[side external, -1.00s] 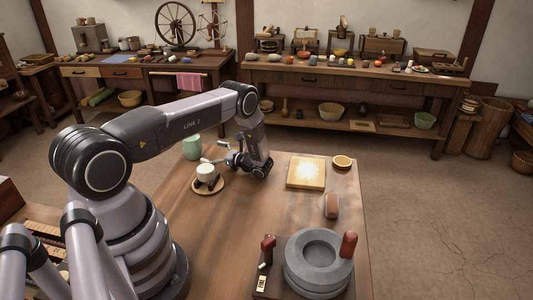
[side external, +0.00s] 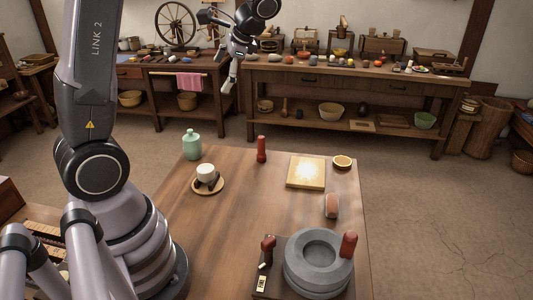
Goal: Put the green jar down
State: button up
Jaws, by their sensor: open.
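The green jar (side external: 192,146) stands upright at the far left part of the wooden table (side external: 225,225), behind the white cup (side external: 206,171). Nothing touches it. My gripper (side external: 217,48) is high up at the top middle of the view, above and to the right of the jar and well apart from it. It is open and holds nothing that I can see.
The cup sits on a round wooden saucer (side external: 221,188) with dark pieces. A red cylinder (side external: 261,149), a wooden board (side external: 305,185), an orange-filled bowl (side external: 342,162), a reddish-brown roller-like piece (side external: 331,206) and a stone quern (side external: 318,283) stand on the table. The table's middle is clear.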

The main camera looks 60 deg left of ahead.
jog(key=s+d+r+n+t+h, duration=0.1)
jog(key=s+d+r+t+h, duration=0.2)
jog(key=s+d, duration=0.4)
jog(key=s+d+r+n+t+h, duration=0.1)
jog(key=s+d+r+t+h, duration=0.1)
jog(key=s+d+t, duration=0.3)
jog(key=s+d+r, duration=0.1)
jog(key=s+d, duration=0.1)
jog(key=s, duration=0.1)
jog(key=shift+d+n+t+h, duration=0.2)
jog(key=shift+n+t+h, duration=0.1)
jog(key=shift+n+h, duration=0.1)
